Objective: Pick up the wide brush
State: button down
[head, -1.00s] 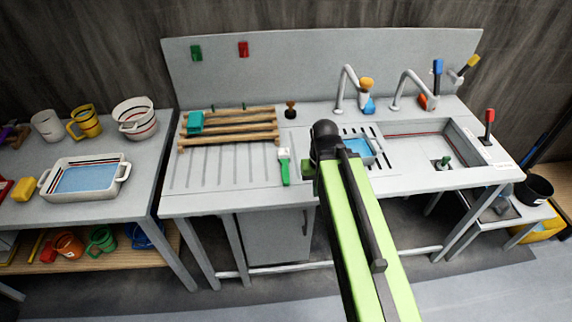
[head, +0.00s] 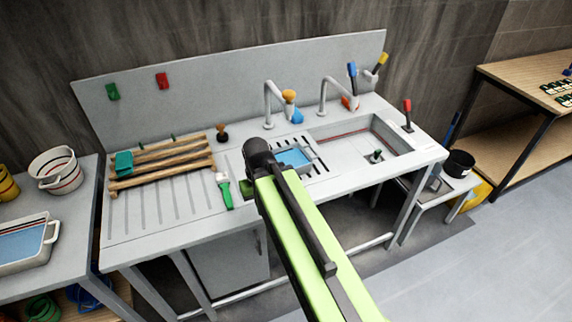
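A brush with a green handle and a pale, fairly broad head (head: 224,190) lies on the ribbed drainboard (head: 150,216), left of my arm. It looks like the wide brush, but its bristles are too small to tell for certain. My green and black arm reaches up from the bottom to a dark joint over the sink unit's front part.
A wooden rack (head: 160,163) with a teal block stands behind the brush. Two taps, a blue-filled tray (head: 296,157) and a sink basin (head: 360,143) are to the right. Upright blue, yellow and red handles stand around the basin. The floor at the right is clear.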

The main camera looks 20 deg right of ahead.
aim_at(223, 182)
jog(key=u, duration=0.2)
jog(key=k, duration=0.1)
jog(key=u, duration=3.15)
jog(key=k, duration=1.3)
jog(key=z, duration=1)
jog(key=i, duration=1)
jog(key=u, duration=0.05)
